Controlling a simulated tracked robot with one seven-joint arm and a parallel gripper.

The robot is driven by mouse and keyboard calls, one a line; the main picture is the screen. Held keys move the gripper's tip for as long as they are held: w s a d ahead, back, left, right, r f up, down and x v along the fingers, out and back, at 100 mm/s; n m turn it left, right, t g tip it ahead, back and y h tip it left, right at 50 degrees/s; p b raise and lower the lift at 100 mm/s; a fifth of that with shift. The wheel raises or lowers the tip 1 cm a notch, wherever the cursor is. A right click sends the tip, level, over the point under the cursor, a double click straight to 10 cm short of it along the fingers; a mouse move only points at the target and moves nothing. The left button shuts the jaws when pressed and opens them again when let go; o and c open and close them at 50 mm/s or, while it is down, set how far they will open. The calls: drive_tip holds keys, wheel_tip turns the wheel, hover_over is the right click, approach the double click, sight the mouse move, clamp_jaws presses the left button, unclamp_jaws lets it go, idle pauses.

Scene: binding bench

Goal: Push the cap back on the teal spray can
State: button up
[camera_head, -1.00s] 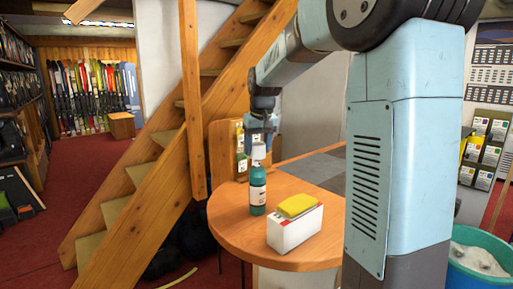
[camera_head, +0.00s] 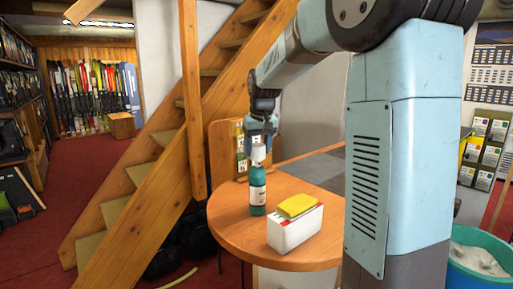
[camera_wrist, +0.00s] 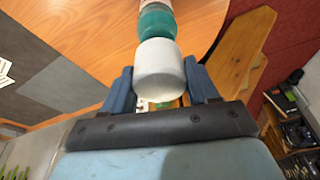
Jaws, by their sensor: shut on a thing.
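The teal spray can (camera_head: 257,192) stands upright on the round wooden table, with a pale label on its body. The white cap (camera_head: 258,154) is in line above the can's top. My gripper (camera_head: 260,146) is over the can and shut on the cap. In the wrist view the white cap (camera_wrist: 160,70) sits between my two blue fingers (camera_wrist: 158,68), and the can's teal shoulder (camera_wrist: 156,21) shows directly beyond it. I cannot tell whether the cap is fully seated or only resting at the can's top.
A white box (camera_head: 295,229) with a yellow sponge-like block (camera_head: 297,205) on it stands right of the can. A wooden board with bottles (camera_head: 240,142) is behind. The table's (camera_head: 232,233) front left is bare. A wooden staircase rises at left, and a teal bin (camera_head: 478,272) is at right.

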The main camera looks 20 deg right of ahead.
sight(257, 156)
drive_tip(key=shift+s+x, duration=0.2)
drive_tip(key=shift+x, duration=0.7)
drive_tip(key=shift+s+x, duration=0.25)
drive_tip(key=shift+x, duration=0.65)
idle(1.5)
drive_tip(key=shift+f, duration=0.1)
drive_tip(key=o, duration=1.2)
drive_tip(key=shift+o, duration=0.2)
drive_tip(key=shift+o, duration=0.8)
drive_tip(key=shift+w+r+v, duration=0.1)
drive_tip(key=shift+w+v, duration=0.15)
drive_tip(key=shift+v, duration=0.9)
drive_tip(key=shift+w+r+v, duration=0.1)
drive_tip(key=shift+w+v, duration=0.2)
drive_tip(key=shift+v, duration=0.8)
drive_tip(key=shift+w+v, duration=0.25)
drive_tip(key=shift+v, duration=0.9)
drive_tip(key=shift+w, duration=0.1)
